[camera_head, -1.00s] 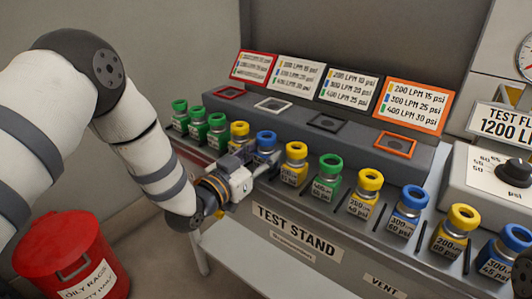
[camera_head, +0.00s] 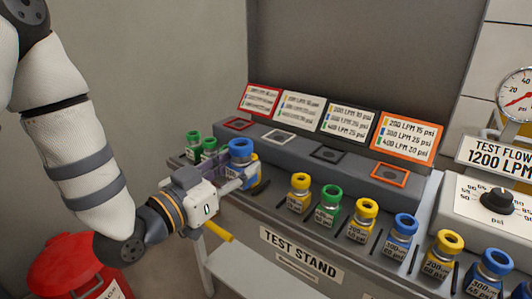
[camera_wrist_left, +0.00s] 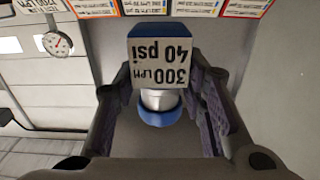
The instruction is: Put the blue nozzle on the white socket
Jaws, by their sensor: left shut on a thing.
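My left gripper (camera_head: 240,178) is shut on a blue nozzle (camera_head: 239,151), held upright above the front row of the test stand. In the left wrist view the nozzle (camera_wrist_left: 161,72) sits between the fingers, its label reading 300 LPM 40 psi upside down. The white socket (camera_head: 279,136) is a white-framed square on the grey raised ledge, to the right of and behind the held nozzle. The socket looks empty. My right gripper is not in view.
Red (camera_head: 238,124), black (camera_head: 327,154) and orange (camera_head: 390,173) sockets share the ledge, with label cards behind. Several yellow, green and blue nozzles stand along the front, including a yellow one (camera_head: 300,188). A red bin (camera_head: 75,262) is at lower left.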

